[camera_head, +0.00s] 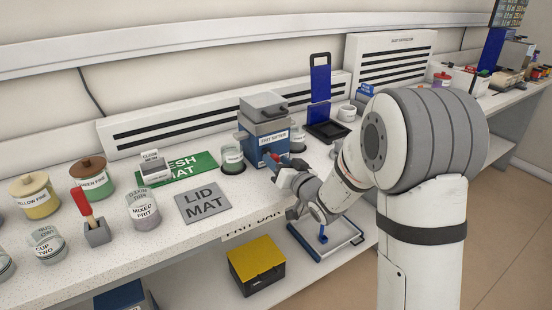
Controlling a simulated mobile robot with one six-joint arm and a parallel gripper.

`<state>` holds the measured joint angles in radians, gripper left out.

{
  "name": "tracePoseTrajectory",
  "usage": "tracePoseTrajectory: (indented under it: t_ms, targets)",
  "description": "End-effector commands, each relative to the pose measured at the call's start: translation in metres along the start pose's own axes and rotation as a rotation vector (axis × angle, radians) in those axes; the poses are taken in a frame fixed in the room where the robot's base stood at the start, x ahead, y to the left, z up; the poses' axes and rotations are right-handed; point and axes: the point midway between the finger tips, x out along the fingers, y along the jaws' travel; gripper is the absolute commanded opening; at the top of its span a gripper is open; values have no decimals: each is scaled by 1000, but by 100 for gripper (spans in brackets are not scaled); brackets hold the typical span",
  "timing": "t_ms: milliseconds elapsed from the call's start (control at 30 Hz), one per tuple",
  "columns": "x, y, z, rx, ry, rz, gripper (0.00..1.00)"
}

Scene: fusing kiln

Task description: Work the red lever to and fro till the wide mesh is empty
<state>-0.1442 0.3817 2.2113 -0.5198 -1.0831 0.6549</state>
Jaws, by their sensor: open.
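The frit sifter (263,142) is a blue box with a white label and a grey lid, standing near the front of the bench. A small red piece, likely the red lever (268,158), shows low on its front right. My gripper (281,168) is open right beside this piece; I cannot tell whether the jaws are around it or touching it. One cup (232,158) stands at the sifter's left, and another cup (298,139) shows partly at its right. The wide mesh and its contents are hidden from this view.
A grey lid mat (203,203) is bare. A mixed frit jar (143,209) and a red-handled tool (84,204) stand left. A yellow-topped box (257,262) sits below the bench edge.

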Motion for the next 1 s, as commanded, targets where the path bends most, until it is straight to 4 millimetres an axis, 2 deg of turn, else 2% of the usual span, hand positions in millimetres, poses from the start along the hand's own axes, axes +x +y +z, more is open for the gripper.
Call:
tracePoseTrajectory:
  t_ms: [200, 467, 1000]
  targets:
    - [16, 0, 0, 0, 0, 0, 47]
    - [17, 1, 0, 0, 0, 2, 46]
    - [17, 1, -1, -1, 1, 3, 2]
